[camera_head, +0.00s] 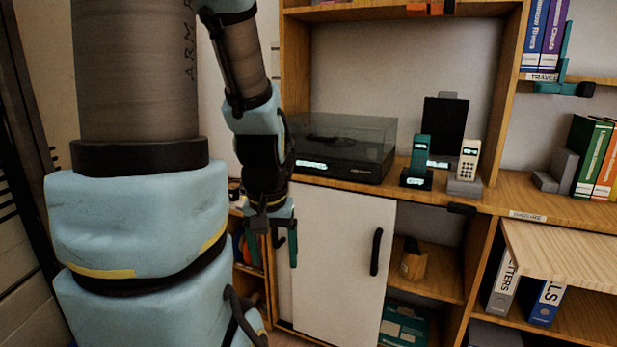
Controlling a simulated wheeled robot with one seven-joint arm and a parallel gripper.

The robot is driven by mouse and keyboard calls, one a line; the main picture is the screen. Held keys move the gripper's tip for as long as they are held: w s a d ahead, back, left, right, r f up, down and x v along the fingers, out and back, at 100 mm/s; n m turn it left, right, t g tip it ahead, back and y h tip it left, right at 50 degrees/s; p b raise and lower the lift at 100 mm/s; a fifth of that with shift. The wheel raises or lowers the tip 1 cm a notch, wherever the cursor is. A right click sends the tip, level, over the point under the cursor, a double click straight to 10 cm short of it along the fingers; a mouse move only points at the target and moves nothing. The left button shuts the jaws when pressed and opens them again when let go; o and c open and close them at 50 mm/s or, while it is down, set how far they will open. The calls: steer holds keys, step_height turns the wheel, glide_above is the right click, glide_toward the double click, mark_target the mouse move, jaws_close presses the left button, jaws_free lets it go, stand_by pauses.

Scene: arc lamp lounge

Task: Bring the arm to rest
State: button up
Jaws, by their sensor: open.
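My gripper (275,245) hangs with its fingers pointing down in front of the white cabinet door (345,262). Its two teal fingers are apart and nothing shows between them. My arm runs down to it from the top of the picture, light blue and dark grey. A large part of my arm fills the left side of the view and hides what is behind it.
A record player (345,150) under a clear cover stands on the wooden shelf right of my wrist. A teal phone (419,160), a cream phone (468,160) and a black panel (445,128) stand further right. A pale board (565,255) juts out at the lower right.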

step_height(320, 180, up, 15)
steer(key=p, duration=1.4)
steer(key=shift+f+p, duration=0.15)
steer(key=shift+p, duration=0.2)
steer(key=shift+c, duration=0.4)
